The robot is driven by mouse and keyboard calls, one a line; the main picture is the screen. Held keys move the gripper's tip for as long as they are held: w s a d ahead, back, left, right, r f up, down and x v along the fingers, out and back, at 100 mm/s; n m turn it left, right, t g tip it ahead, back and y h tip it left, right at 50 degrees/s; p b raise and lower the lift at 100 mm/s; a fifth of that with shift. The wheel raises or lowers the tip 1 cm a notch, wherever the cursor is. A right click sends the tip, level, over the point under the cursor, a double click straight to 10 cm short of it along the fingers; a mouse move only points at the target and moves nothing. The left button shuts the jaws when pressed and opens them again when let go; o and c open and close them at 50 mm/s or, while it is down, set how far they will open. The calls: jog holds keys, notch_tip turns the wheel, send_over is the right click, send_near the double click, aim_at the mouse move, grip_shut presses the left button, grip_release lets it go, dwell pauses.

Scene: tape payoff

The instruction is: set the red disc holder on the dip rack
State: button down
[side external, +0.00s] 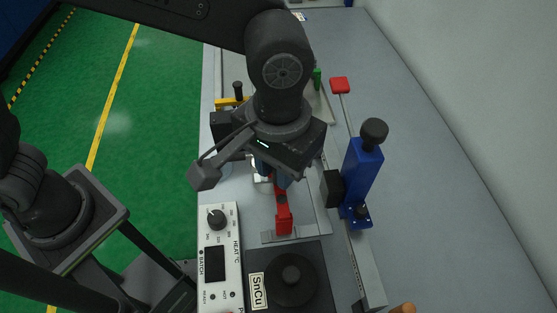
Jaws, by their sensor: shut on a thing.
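My gripper (274,178) points down over the middle of the bench, partly hidden by its own wrist and housing. It is shut on the red disc holder (284,216), which shows just below and in front of the fingers. The upper part of the holder is hidden by the fingers. The holder's lower end shows above a thin grey plate (271,237); I cannot tell whether they touch. I cannot pick out the dip rack for certain, and part of the bench behind my gripper is hidden.
A white heater box (218,248) and a dark round pot (291,280) labelled SnCu stand in front. A blue post with a black knob (361,172) stands close on the right. Behind are a yellow bar (231,104), a green peg (317,78) and a red-topped lever (340,85).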

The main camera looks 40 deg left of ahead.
jog(key=shift+f, duration=0.3)
dwell(0.5)
jog(key=c, duration=0.9)
grip_release()
jog(key=shift+o, duration=0.5)
jog(key=o, duration=0.5)
jog(key=shift+c, duration=0.2)
jog(key=shift+r, duration=3.5)
